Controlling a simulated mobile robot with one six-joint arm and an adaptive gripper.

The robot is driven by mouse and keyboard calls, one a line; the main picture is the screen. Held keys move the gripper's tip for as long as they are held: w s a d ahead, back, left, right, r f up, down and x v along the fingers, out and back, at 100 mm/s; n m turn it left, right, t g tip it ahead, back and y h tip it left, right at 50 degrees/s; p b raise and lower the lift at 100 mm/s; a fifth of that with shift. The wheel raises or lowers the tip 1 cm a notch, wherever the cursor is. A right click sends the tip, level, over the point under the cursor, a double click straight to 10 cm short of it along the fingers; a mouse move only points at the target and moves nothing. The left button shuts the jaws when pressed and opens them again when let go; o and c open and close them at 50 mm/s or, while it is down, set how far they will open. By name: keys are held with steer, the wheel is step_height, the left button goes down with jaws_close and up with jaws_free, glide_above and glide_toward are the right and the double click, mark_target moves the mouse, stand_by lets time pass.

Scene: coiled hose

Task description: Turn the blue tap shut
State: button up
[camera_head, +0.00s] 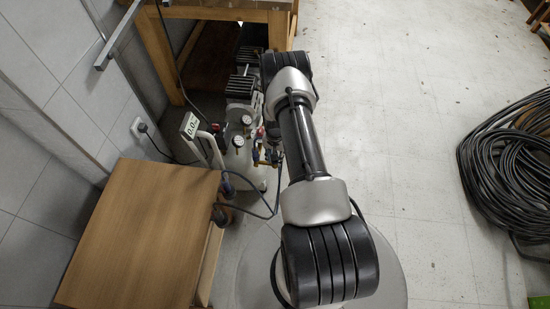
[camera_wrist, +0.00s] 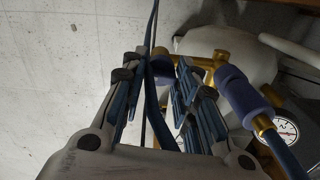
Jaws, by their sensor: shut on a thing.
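The blue tap handle (camera_wrist: 162,70) shows in the wrist view between my fingertips, beside brass fittings (camera_wrist: 205,62) on a pale tank (camera_wrist: 225,42). My gripper (camera_wrist: 158,78) is closed on the handle, with one finger on each side. The fingers cover part of the handle, so its exact angle is hard to tell. In the head view my arm hides most of the gripper and the tap, beside the compressor (camera_head: 240,150).
A blue-purple hose coupling (camera_wrist: 236,88) and a gauge (camera_wrist: 286,130) sit close to the right of my fingers. A wooden box (camera_head: 140,235) stands left of the compressor. A wooden table (camera_head: 160,55) is behind it. A coiled black hose (camera_head: 510,165) lies right, with clear floor between.

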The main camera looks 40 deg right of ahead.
steer(key=shift+n, duration=0.9)
steer(key=o, duration=1.1)
steer(key=shift+c, duration=0.2)
steer(key=shift+r, duration=0.1)
step_height(320, 180, up, 12)
